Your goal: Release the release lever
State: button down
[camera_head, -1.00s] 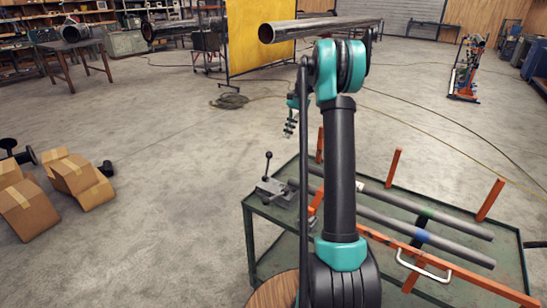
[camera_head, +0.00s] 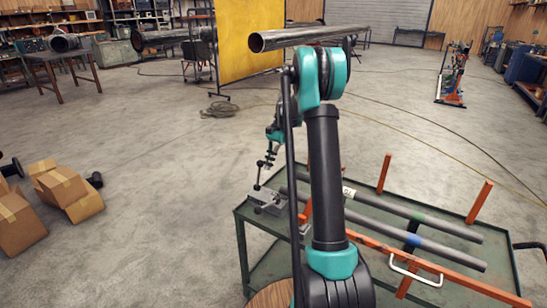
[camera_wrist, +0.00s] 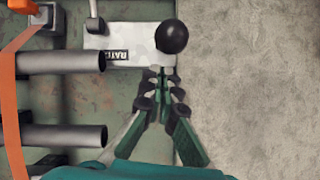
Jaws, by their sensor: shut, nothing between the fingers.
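The release lever is an upright rod with a black ball knob, on a grey clamp block (camera_head: 268,199) at the near left corner of the green table. In the head view the lever (camera_head: 257,181) stands just left of my gripper (camera_head: 267,164). In the wrist view the black knob (camera_wrist: 171,37) is just beyond my fingertips (camera_wrist: 162,72), over the edge of the pale clamp block (camera_wrist: 125,42). The fingers are together and empty. I cannot tell whether they touch the knob.
The green table (camera_head: 247,214) carries two grey pipes (camera_head: 440,247), orange posts (camera_head: 479,202) and an orange rail with a white handle. A large pipe (camera_head: 305,38) shows behind my arm. Cardboard boxes (camera_head: 60,185) lie on the floor at left.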

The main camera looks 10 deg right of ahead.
jog(key=shift+s+a+r, duration=0.25)
jog(key=shift+s+a, duration=0.3)
jog(key=shift+a, duration=0.3)
